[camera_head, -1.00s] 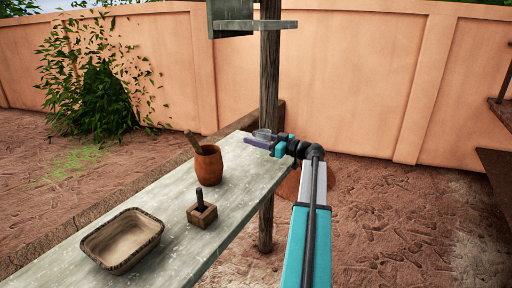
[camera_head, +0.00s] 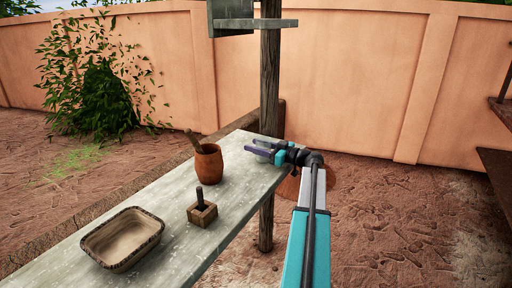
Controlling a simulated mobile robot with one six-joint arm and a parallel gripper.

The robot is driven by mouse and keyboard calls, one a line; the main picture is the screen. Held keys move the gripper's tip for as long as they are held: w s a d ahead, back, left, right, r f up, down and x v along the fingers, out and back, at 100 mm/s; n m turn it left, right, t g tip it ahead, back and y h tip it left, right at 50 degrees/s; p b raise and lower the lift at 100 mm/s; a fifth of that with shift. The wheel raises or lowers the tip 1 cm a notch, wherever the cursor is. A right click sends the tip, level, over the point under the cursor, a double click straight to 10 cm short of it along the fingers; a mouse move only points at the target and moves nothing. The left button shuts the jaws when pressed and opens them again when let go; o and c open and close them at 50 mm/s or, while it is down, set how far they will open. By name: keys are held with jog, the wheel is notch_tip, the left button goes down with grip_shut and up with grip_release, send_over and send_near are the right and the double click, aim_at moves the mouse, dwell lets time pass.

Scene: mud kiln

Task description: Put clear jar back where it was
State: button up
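My gripper (camera_head: 262,149) is over the far right end of the pale stone table (camera_head: 178,214). Its two purple fingers point left and stand apart, with a gap between them.
On the table, nearest the gripper, stands an orange-brown pot (camera_head: 209,164) with a stick in it. A small wooden block (camera_head: 202,215) with a dark peg and an empty rimmed basin (camera_head: 122,240) stand nearer. A wooden post (camera_head: 269,85) rises behind the gripper.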

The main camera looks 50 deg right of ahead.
jog(key=o, duration=0.4)
jog(key=shift+r+p, duration=0.2)
jog(key=shift+p, duration=0.1)
jog(key=b+v, duration=0.1)
jog(key=v, duration=1.1)
jog(key=shift+f, duration=0.15)
jog(key=shift+s, duration=0.1)
dwell(0.3)
